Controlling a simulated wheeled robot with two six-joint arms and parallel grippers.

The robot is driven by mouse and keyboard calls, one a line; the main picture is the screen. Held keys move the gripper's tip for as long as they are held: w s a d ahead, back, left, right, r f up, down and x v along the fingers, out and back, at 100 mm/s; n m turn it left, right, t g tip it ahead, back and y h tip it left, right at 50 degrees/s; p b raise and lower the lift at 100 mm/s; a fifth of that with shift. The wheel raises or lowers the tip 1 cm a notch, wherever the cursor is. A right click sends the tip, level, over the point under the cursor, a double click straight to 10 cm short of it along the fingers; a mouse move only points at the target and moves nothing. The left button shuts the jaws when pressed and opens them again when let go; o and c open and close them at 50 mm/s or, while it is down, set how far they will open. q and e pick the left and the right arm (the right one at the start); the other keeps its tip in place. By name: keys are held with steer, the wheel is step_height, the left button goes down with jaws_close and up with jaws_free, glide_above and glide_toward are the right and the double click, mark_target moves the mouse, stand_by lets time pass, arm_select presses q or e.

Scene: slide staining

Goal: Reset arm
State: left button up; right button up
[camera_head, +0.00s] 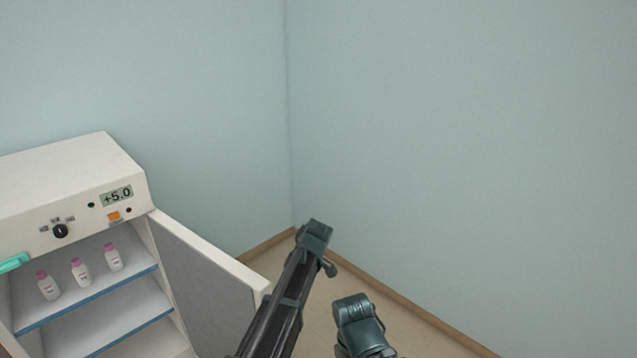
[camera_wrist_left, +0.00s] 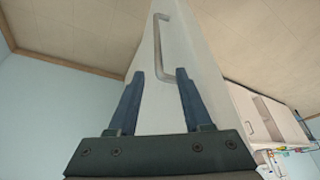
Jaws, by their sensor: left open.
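My left gripper (camera_wrist_left: 160,76) is open in the left wrist view, its two dark blue fingers apart. Beyond them is a white door panel (camera_wrist_left: 160,108) with a grey bar handle (camera_wrist_left: 158,45). The handle's lower end shows close to the right fingertip; I cannot tell whether they touch. Nothing shows gripped between the fingers. In the head view, dark arm links of mine rise from the bottom middle, but no gripper fingers can be made out. My right gripper is not in view.
A white refrigerator (camera_head: 75,172) with a +5.0 display stands at the left, its door (camera_head: 207,285) swung open. Three pink-capped bottles (camera_head: 82,271) stand on its upper shelf (camera_head: 95,293). A room corner lies behind. White cabinets (camera_wrist_left: 262,118) show at right in the wrist view.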

arm_select(q)
steer(key=s+d+m+h, duration=0.1)
steer(key=s+d+m, duration=0.2)
steer(key=s+m, duration=0.7)
steer(key=s+d+f+m+h, duration=0.1)
steer(key=s+d+m+h, duration=0.1)
steer(key=s+m, duration=0.8)
steer(key=s+d, duration=0.1)
steer(key=s, duration=0.3)
steer(key=shift+s+d+f+g, duration=0.2)
steer(key=shift+s+d+g, duration=0.15)
steer(key=shift+g, duration=0.05)
